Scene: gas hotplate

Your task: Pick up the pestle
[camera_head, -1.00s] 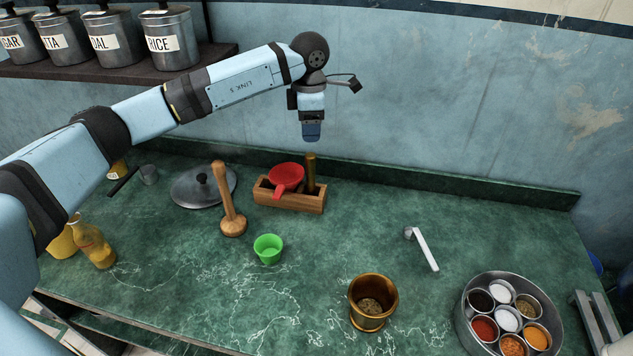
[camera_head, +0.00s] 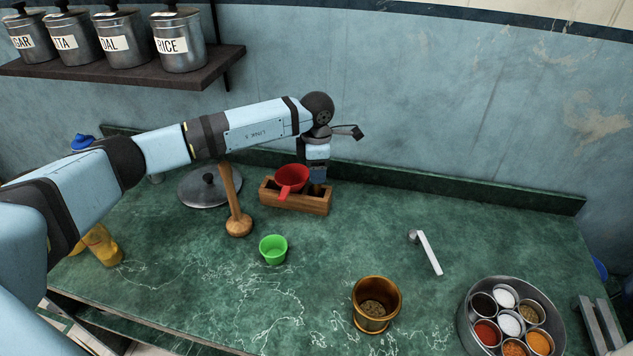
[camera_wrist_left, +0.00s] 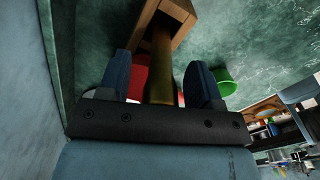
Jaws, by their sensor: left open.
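The brass pestle (camera_wrist_left: 161,75) stands upright in the wooden box (camera_head: 310,203) near the back wall. In the head view it is mostly hidden behind my left gripper (camera_head: 317,182). In the left wrist view the pestle lies between the two blue fingers of my left gripper (camera_wrist_left: 160,68), which is open. Gaps show on both sides of the pestle. A red strainer or cup (camera_head: 291,177) with a handle sits in the same box, left of the gripper. My right gripper is out of view.
A green cup (camera_head: 273,250), brass mortar (camera_head: 376,305), white-handled tool (camera_head: 429,254) and spice tin (camera_head: 463,325) stand further forward. Jars line a shelf (camera_head: 120,72).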

